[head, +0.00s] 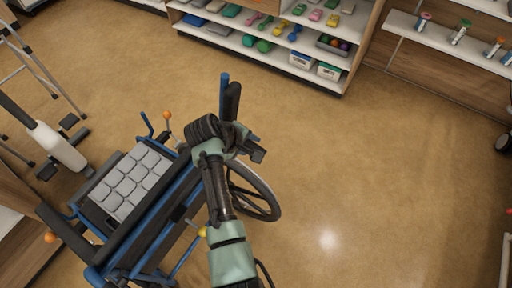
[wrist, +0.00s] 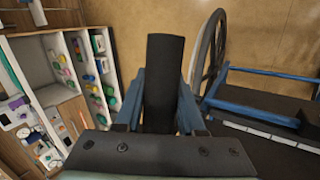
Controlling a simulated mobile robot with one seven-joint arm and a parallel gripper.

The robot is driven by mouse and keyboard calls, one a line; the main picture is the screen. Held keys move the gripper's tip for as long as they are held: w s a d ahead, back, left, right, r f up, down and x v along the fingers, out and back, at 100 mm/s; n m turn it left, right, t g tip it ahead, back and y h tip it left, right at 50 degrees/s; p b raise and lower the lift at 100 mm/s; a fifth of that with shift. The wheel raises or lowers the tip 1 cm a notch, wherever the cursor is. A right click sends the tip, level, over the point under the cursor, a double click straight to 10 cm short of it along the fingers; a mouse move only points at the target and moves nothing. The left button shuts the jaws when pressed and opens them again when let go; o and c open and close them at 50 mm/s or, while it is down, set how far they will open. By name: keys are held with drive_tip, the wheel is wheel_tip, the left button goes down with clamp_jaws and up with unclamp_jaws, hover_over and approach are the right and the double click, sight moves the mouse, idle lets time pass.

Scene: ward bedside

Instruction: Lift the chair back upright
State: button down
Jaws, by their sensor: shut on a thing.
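The chair is a wheelchair with a blue frame (head: 175,205), a padded grey cushion (head: 135,182) and dark armrests. One large wheel (head: 262,198) shows at its right, partly behind my arm. Its frame also shows at the right of the wrist view (wrist: 262,97), with a wheel (wrist: 207,50). A black handle (head: 232,100) sticks up beside a blue tube. My gripper (head: 238,134) is at this handle. In the wrist view the handle (wrist: 163,75) stands between the two fingers, which are shut on it. I cannot tell exactly how far the chair is tilted.
A shelf unit (head: 262,48) with small coloured items stands at the back. A second wall shelf (head: 450,42) is at the upper right. A walking frame (head: 40,62) and a white-and-black device (head: 58,146) are at the left. The floor right of the chair is clear.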

drive_tip(key=shift+w+a+r, duration=0.3)
drive_tip(key=shift+w+r, duration=0.05)
drive_tip(key=shift+r, duration=0.1)
drive_tip(key=c, duration=0.5)
unclamp_jaws()
drive_tip(key=shift+f, duration=0.15)
drive_tip(key=shift+s, duration=0.1)
drive_tip(key=v, duration=1.3)
drive_tip(key=shift+a+p, duration=0.1)
drive_tip(key=shift+p, duration=0.2)
